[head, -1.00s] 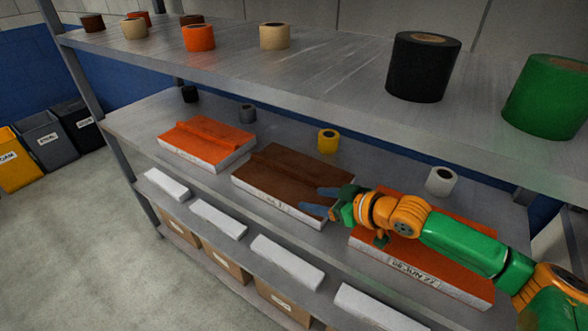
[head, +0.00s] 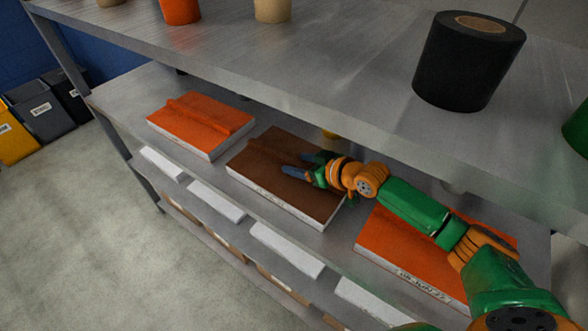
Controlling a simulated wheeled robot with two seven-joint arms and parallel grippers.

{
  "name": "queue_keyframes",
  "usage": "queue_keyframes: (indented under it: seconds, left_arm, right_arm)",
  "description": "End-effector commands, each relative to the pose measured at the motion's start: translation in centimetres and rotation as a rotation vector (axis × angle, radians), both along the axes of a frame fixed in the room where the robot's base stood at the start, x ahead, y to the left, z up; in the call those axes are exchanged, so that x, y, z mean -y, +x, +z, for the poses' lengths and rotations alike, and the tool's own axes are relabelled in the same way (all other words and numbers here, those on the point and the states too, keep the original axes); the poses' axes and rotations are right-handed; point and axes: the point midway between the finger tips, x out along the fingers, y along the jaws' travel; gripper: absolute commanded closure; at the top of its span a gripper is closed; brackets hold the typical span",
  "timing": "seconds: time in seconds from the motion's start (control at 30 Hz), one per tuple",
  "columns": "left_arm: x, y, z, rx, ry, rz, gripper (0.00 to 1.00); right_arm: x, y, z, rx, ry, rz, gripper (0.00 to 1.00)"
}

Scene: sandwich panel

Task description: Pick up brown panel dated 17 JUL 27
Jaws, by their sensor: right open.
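The brown panel (head: 262,162) lies flat on the middle shelf, between two orange panels. Its white front edge carries writing too small to read, so I cannot confirm its date. My right gripper (head: 295,164) is open, its blue fingers over the right part of the brown panel's top. I cannot tell whether they touch it. My right wrist hides the panel's back right corner. My left gripper is not in view.
An orange panel (head: 202,120) lies left of the brown one, another (head: 400,245) lies right, under my arm. The upper shelf (head: 330,70) with a large black roll (head: 468,65) overhangs behind. White blocks (head: 287,248) line a lower shelf.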

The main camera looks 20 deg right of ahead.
Motion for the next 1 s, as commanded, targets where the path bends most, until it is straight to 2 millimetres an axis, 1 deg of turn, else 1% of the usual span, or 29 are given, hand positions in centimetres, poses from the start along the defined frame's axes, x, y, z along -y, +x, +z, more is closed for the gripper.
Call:
queue_keyframes:
  seconds: [0.03,0.07,0.1,0.17,0.2,0.27,1.0]
  left_arm:
    - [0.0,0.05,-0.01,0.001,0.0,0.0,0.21]
    - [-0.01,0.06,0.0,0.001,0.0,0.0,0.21]
    - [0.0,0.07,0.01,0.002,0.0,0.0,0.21]
    - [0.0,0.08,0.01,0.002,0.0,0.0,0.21]
    - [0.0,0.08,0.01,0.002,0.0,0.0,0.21]
    - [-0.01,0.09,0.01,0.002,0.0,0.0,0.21]
    - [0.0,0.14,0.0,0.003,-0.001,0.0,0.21]
  right_arm:
    - [0.01,-0.01,0.0,0.0,0.0,0.0,0.38]
    - [0.01,-0.02,0.0,0.0,0.0,0.0,0.46]
    - [0.01,-0.02,0.0,0.0,0.0,0.0,0.57]
    - [0.01,-0.03,0.01,0.0,0.001,0.0,0.73]
    - [0.02,-0.02,0.01,0.0,0.001,0.0,0.84]
    - [0.02,-0.03,0.02,0.0,0.001,0.0,1.0]
    - [0.07,-0.07,-0.08,-0.003,-0.001,0.0,1.0]
